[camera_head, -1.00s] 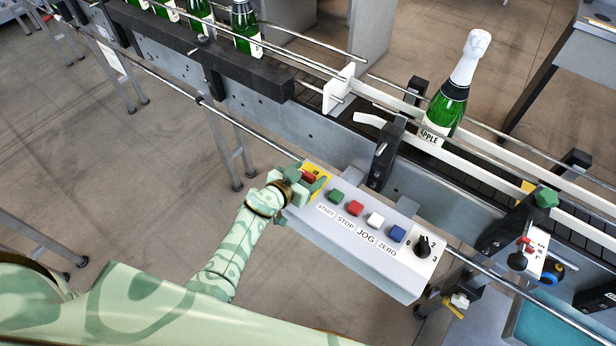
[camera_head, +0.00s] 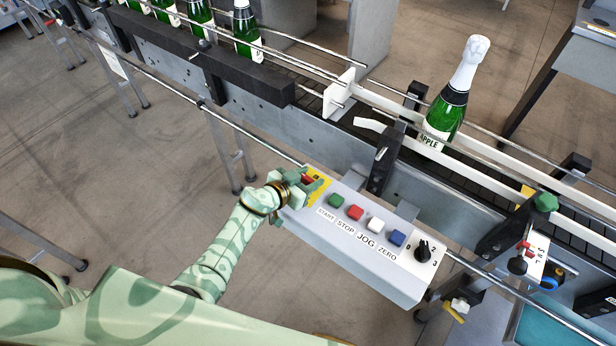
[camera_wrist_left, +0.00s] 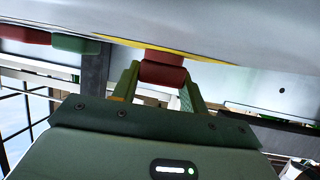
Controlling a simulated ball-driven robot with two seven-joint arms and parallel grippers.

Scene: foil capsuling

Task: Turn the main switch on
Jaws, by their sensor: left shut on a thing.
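The main switch (camera_head: 307,180) is a red handle on a yellow plate at the left end of the grey control box (camera_head: 340,240). My left gripper (camera_head: 302,183) is at that end, with its fingers on either side of the red handle. In the left wrist view the red switch handle (camera_wrist_left: 162,70) sits between the two green fingertips of the gripper (camera_wrist_left: 162,82), with the yellow plate edge behind it. The gripper is shut on the handle. The fingers partly hide the handle in the head view. My right gripper is not in view.
The box also carries green (camera_head: 336,200), red (camera_head: 355,213), white (camera_head: 375,225) and blue (camera_head: 397,238) buttons and a black rotary knob (camera_head: 422,249). Behind it runs a conveyor with rails, a bottle (camera_head: 445,110) with a white top and several more bottles at upper left.

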